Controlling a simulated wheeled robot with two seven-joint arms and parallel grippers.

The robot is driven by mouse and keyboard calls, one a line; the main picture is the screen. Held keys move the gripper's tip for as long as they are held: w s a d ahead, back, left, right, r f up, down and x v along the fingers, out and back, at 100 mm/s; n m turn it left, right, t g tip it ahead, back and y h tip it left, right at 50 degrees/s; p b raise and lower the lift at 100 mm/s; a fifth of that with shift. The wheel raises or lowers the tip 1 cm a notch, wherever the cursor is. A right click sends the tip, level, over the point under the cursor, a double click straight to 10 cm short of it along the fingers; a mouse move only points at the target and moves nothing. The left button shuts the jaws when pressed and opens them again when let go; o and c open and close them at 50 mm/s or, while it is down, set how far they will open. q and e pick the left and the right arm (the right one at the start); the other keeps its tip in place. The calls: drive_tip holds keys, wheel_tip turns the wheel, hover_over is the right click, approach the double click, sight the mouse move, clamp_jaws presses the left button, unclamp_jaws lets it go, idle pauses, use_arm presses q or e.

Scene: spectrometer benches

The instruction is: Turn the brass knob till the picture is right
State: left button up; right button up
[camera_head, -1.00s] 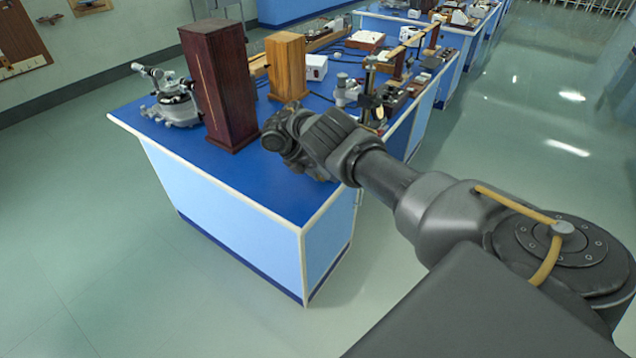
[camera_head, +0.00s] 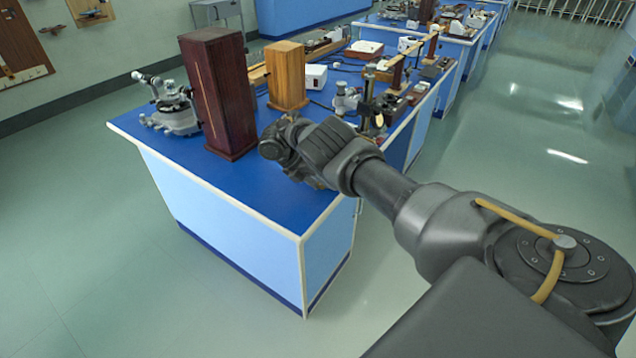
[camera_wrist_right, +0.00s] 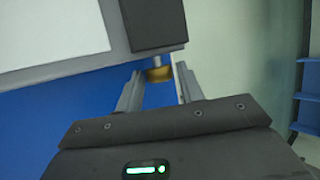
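The brass knob (camera_wrist_right: 160,74) shows in the right wrist view on a short pale stem below a dark grey block (camera_wrist_right: 152,22). My right gripper (camera_wrist_right: 160,86) is open, its two fingers apart with the knob between them near the tips. There are gaps on both sides, and I see no contact. In the head view my right wrist (camera_head: 310,148) is over the near bench's right side and hides the fingers and the knob. No picture can be made out. My left gripper is in neither view.
The blue bench (camera_head: 225,225) carries a dark red wooden box (camera_head: 217,95), a lighter wooden box (camera_head: 286,75) and a grey instrument (camera_head: 172,108). A white panel with a grey rim (camera_wrist_right: 55,62) lies beside the block. Open floor (camera_head: 70,240) lies left of the bench.

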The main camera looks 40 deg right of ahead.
drive_tip(key=b+v, duration=0.2)
drive_tip(key=v, duration=0.8)
drive_tip(key=shift+r, duration=0.25)
drive_tip(key=shift+w+a, duration=0.1)
drive_tip(key=shift+a, duration=0.1)
